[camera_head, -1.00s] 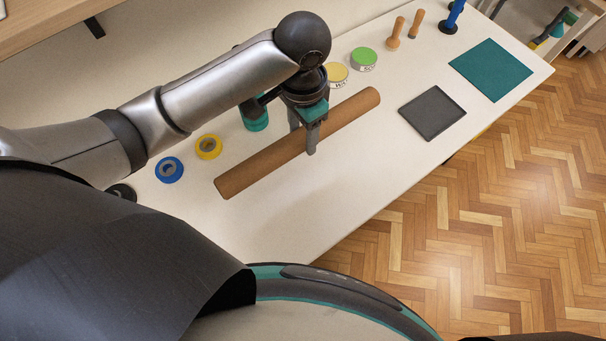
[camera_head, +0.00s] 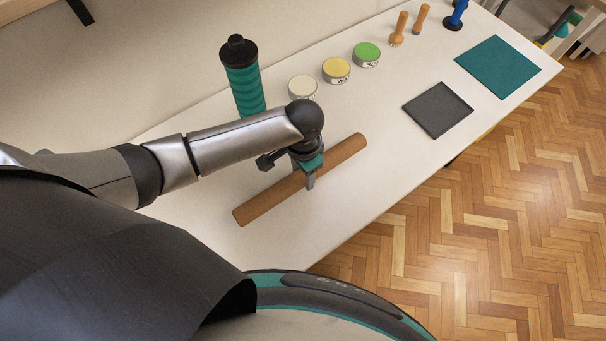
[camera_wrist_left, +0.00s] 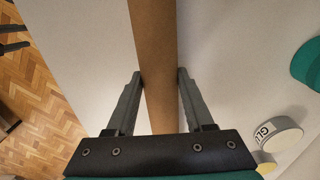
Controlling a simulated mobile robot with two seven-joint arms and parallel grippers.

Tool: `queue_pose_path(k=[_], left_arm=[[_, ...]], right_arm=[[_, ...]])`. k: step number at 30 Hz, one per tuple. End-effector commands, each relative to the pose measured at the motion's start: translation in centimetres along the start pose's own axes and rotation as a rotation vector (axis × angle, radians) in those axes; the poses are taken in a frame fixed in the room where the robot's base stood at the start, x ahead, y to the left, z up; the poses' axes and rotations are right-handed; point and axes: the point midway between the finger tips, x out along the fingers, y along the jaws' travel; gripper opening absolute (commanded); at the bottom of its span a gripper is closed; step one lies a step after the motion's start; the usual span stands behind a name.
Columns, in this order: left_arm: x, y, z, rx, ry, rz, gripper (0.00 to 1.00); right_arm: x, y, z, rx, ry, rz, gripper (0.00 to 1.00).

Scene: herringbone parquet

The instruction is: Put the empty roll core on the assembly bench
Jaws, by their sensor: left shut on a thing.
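The empty roll core (camera_head: 262,204) is a long brown cardboard tube, lying level and slanting across the white assembly bench (camera_head: 365,195) in the head view. My left gripper (camera_head: 308,178) points down and is shut on it near its middle. In the left wrist view the core (camera_wrist_left: 154,45) runs between the two fingers. The core is over the bench top, at or very close to the surface; I cannot tell whether it touches.
Behind the core stand a tall teal-and-black cylinder (camera_head: 244,82) and white (camera_head: 303,88), yellow (camera_head: 336,71) and green (camera_head: 367,55) round tins. A dark tray (camera_head: 437,109) and a teal mat (camera_head: 497,67) lie to the right. The front of the bench is clear.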

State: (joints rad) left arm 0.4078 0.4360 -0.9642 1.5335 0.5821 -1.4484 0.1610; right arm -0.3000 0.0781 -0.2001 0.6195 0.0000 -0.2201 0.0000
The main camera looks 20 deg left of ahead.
Motion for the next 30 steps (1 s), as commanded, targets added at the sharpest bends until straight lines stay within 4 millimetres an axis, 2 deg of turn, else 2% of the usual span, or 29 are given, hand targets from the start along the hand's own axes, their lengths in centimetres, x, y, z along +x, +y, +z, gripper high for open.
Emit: queue_pose_path(k=[3,14,15,22,30], left_arm=[[0.97,0.02,-0.06,0.001,0.002,0.000,0.00],[1.22,0.01,-0.05,0.001,0.001,0.000,0.00],[1.20,0.00,-0.04,0.001,0.001,-0.001,0.56],[1.16,-0.01,-0.04,0.001,0.001,-0.001,0.82],[1.05,-0.03,-0.05,0.000,0.002,-0.001,0.82]], right_arm=[[0.34,0.03,0.00,0.000,0.000,0.000,0.58],[0.36,0.09,-0.01,0.000,0.001,0.001,0.58],[0.34,0.10,-0.01,0.000,0.001,0.001,0.58],[0.32,0.13,-0.02,0.000,0.001,0.002,0.58],[0.29,0.14,-0.03,0.000,0.001,0.002,0.58]])
